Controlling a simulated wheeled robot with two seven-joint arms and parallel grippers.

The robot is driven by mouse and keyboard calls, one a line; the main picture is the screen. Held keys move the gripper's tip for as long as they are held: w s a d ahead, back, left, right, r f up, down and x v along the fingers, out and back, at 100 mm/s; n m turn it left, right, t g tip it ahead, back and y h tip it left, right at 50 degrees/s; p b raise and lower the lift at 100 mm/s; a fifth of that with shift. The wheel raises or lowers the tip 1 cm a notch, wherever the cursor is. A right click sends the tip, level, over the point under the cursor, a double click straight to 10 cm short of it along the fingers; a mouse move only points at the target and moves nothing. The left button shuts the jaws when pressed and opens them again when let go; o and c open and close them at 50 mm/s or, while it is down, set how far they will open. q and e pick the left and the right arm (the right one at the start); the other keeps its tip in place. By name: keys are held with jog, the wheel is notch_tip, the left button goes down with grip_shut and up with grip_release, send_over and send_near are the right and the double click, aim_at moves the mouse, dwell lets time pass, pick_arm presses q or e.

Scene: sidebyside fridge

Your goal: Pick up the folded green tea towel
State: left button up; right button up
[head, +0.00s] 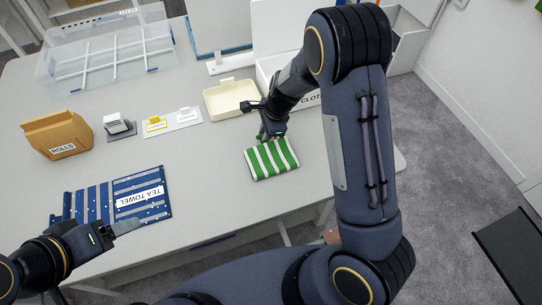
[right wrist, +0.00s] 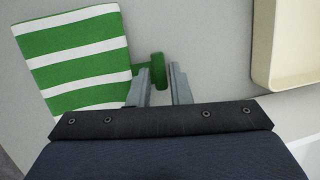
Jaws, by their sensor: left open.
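The folded green and white striped tea towel (head: 272,160) lies flat on the table. It fills the upper left of the right wrist view (right wrist: 75,60), with a small green rolled part (right wrist: 158,67) sticking out from its right edge. My right gripper (head: 270,136) is at the towel's far edge. In the right wrist view its two fingers (right wrist: 161,88) are apart, with the green rolled part between or just beyond their tips; contact is unclear. My left gripper (head: 122,229) is open and empty near the table's front edge, just below the blue striped cloth.
A blue striped cloth labelled TEA TOWEL (head: 118,199) lies at the left. A cream tray (head: 229,98), small label cards (head: 172,121) and a brown ROLLS bag (head: 58,135) stand behind. A clear bin (head: 105,50) is at the back left. The table's middle is clear.

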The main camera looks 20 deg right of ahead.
aim_at(261, 149)
grip_shut()
jog(key=shift+r, duration=0.1)
jog(key=shift+r, duration=0.55)
notch_tip(261, 149, up, 3)
jog(key=shift+s+a+f, duration=0.15)
jog(key=shift+f, duration=0.05)
jog(key=s+a+r, duration=0.6)
jog(key=s+r, duration=0.3)
jog(key=s, duration=0.3)
jog(key=shift+s+p, duration=0.15)
jog(key=shift+p, duration=0.15)
jog(key=shift+d, duration=0.15)
